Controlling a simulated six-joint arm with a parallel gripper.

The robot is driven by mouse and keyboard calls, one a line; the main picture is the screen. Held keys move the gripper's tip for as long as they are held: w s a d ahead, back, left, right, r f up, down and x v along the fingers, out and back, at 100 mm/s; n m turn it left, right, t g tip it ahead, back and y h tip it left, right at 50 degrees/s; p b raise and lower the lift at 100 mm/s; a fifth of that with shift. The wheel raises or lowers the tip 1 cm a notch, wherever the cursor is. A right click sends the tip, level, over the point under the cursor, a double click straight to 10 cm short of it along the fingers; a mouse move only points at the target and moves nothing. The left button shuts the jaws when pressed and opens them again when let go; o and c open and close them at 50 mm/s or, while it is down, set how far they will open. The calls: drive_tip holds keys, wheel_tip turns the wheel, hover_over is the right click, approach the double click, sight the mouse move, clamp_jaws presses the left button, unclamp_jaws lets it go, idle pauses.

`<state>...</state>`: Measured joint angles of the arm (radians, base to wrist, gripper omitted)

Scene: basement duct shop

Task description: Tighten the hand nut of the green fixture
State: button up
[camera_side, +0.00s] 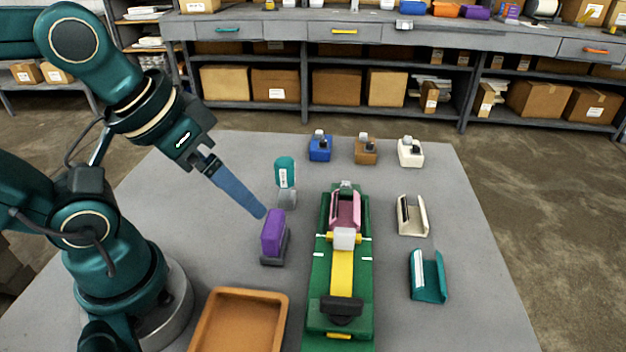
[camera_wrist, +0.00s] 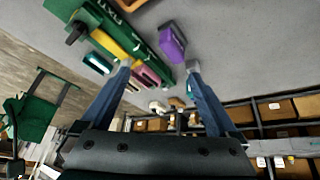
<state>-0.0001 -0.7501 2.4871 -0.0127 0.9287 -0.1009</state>
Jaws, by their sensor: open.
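The green fixture (camera_side: 314,290) lies lengthwise on the grey table, right of my gripper; in the wrist view it is at the upper left (camera_wrist: 150,62). It bears a yellow bar (camera_side: 342,272), a pale block (camera_side: 344,239) and a pink channel (camera_side: 345,208). A black winged part, which looks like the hand nut (camera_side: 341,309), sits at its near end; it also shows in the wrist view (camera_wrist: 76,32). My gripper (camera_side: 262,212) is open and empty in the air, near the purple block. Its two blue fingers stand wide apart in the wrist view (camera_wrist: 160,67).
A purple block (camera_side: 273,233) on a dark base stands between my gripper and the fixture. A teal-topped bottle-like item (camera_side: 285,173) is behind it. An orange tray (camera_side: 284,310) lies in front. Cream (camera_side: 412,216) and teal (camera_side: 428,276) channels lie right; small blocks (camera_side: 366,152) stand behind.

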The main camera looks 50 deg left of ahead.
wheel_tip(320, 180, up, 3)
drive_tip(key=w+d+n+g+h, duration=0.1)
drive_tip(key=w+d+n, duration=0.1)
drive_tip(key=d+n, duration=0.15)
drive_tip(key=n+g+h, duration=0.2)
drive_tip(key=n+g, duration=0.3)
approach(342, 297)
drive_tip(key=shift+s+d+f+m+g, duration=0.1)
drive_tip(key=shift+d+f+g, duration=0.35)
drive_tip(key=shift+f, duration=1.05)
drive_tip(key=shift+d+f+m+g, duration=0.15)
drive_tip(key=shift+d+f+g, duration=0.25)
drive_tip(key=shift+f, duration=1.1)
drive_tip(key=shift+s+d+f+m+g, duration=0.1)
drive_tip(key=shift+d+f+g, duration=0.3)
drive_tip(key=shift+f, duration=1.05)
drive_tip(key=shift+c, duration=0.3)
drive_tip(key=c, duration=1.3)
